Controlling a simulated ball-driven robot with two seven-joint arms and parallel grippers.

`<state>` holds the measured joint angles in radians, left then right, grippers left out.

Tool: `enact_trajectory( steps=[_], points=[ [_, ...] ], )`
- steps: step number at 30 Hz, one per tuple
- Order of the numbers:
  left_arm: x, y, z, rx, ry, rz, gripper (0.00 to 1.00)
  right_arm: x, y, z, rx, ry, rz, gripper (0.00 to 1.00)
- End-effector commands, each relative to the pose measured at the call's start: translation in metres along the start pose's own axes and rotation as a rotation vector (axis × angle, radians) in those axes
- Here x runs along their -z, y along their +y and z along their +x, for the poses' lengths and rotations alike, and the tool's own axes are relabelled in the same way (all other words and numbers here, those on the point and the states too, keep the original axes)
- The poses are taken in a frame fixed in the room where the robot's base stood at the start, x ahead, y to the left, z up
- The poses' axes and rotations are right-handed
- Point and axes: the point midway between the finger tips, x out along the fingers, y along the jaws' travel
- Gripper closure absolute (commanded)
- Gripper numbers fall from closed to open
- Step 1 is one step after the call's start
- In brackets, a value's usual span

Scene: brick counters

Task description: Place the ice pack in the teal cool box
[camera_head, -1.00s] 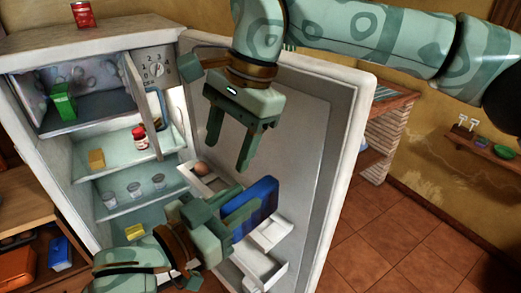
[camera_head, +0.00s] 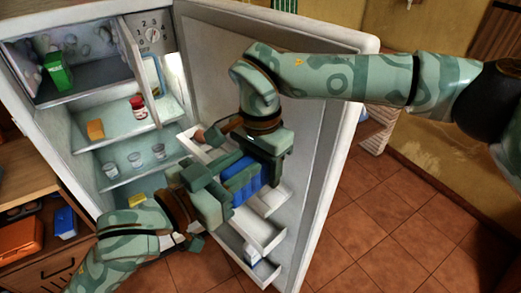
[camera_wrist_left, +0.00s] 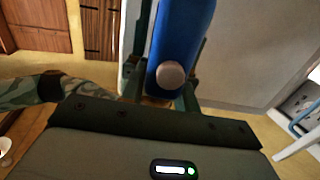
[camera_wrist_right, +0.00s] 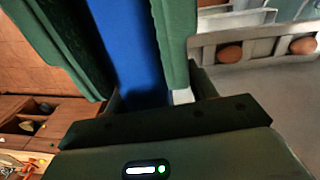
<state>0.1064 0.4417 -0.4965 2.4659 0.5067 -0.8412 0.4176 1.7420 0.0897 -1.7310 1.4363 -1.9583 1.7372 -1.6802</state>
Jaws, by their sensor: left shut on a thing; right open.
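In the left wrist view the ice pack (camera_wrist_left: 182,35) shows a round grey cap between the fingers. My right gripper (camera_head: 262,160) is open, with its fingers pointing down around the ice pack from above. In the right wrist view the ice pack (camera_wrist_right: 128,50) lies between the two fingers; I cannot tell whether they touch it. I cannot make out a teal cool box in these views.
The fridge (camera_head: 85,120) stands open with a green carton (camera_head: 57,72), a red jar (camera_head: 138,107) and several glasses inside. Its door (camera_head: 340,130) has bins close to my grippers. An orange box (camera_head: 20,238) sits on a wooden shelf at left. The tiled floor at right is clear.

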Motion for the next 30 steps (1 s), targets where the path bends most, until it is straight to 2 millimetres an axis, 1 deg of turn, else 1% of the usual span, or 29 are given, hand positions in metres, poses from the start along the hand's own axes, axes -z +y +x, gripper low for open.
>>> enact_trajectory(
  steps=[8, 9, 11, 12, 15, 17, 18, 20, 28, 30],
  points=[
    [0.0010, 0.0001, -0.0001, 0.000, 0.002, 0.000, 1.00, -0.0001, -0.0002, 0.0025, 0.001, 0.000, 0.000, 0.44],
    [0.0010, 0.0001, -0.0001, 0.000, 0.002, 0.000, 1.00, -0.0001, -0.0002, 0.0025, 0.001, 0.000, 0.000, 0.46],
    [0.0010, 0.0001, -0.0001, 0.000, 0.002, 0.000, 1.00, -0.0001, -0.0002, 0.0024, 0.001, 0.000, 0.000, 0.63],
    [0.0009, 0.0002, -0.0001, -0.001, 0.002, 0.000, 1.00, -0.0001, -0.0002, 0.0024, 0.001, 0.000, 0.000, 0.74],
    [0.0009, 0.0011, -0.0001, -0.003, 0.002, -0.002, 1.00, -0.0001, -0.0005, 0.0022, 0.002, 0.001, -0.001, 1.00],
    [0.0009, 0.0017, -0.0001, -0.005, 0.003, -0.003, 1.00, -0.0002, -0.0008, 0.0020, 0.003, 0.001, -0.002, 1.00],
    [0.0010, 0.0021, -0.0002, -0.006, 0.003, -0.003, 0.61, -0.0003, -0.0011, 0.0015, 0.005, 0.001, -0.002, 1.00],
    [0.0012, 0.0020, -0.0002, -0.006, 0.004, -0.003, 0.44, -0.0004, -0.0011, 0.0015, 0.005, 0.001, -0.002, 1.00],
    [-0.0003, 0.0006, 0.0000, -0.001, -0.001, -0.001, 0.44, -0.0002, -0.0006, 0.0017, 0.003, 0.000, -0.001, 1.00],
    [-0.0063, -0.0006, 0.0006, 0.004, -0.015, -0.004, 0.44, -0.0001, -0.0005, 0.0018, 0.002, 0.000, 0.000, 1.00]
  ],
)
